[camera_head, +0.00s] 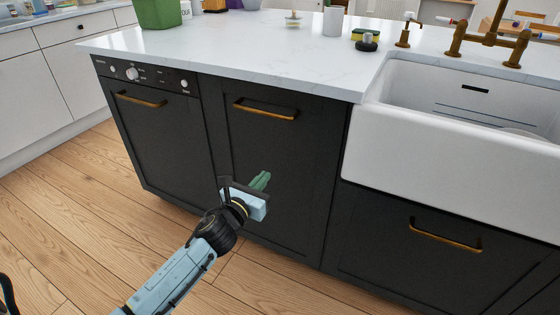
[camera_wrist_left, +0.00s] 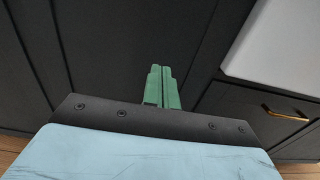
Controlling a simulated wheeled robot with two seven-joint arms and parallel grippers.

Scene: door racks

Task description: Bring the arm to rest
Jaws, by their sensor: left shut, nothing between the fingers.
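My left gripper (camera_head: 261,181) reaches in from the bottom left of the head view, low in front of the dark cabinet door (camera_head: 262,155). Its green fingers are together and hold nothing. In the left wrist view the shut fingers (camera_wrist_left: 162,88) point toward the dark cabinet front. I cannot tell the exact gap between the fingertips and the door. My right gripper does not show; only a small dark piece is at the bottom left edge of the head view.
A dishwasher (camera_head: 160,140) with a brass handle stands left of the door. A white sink (camera_head: 450,150) is at the right, above a dark drawer (camera_head: 420,265). The marble counter (camera_head: 260,45) holds a green container (camera_head: 157,12), a cup and sponges. The wooden floor (camera_head: 70,200) at left is clear.

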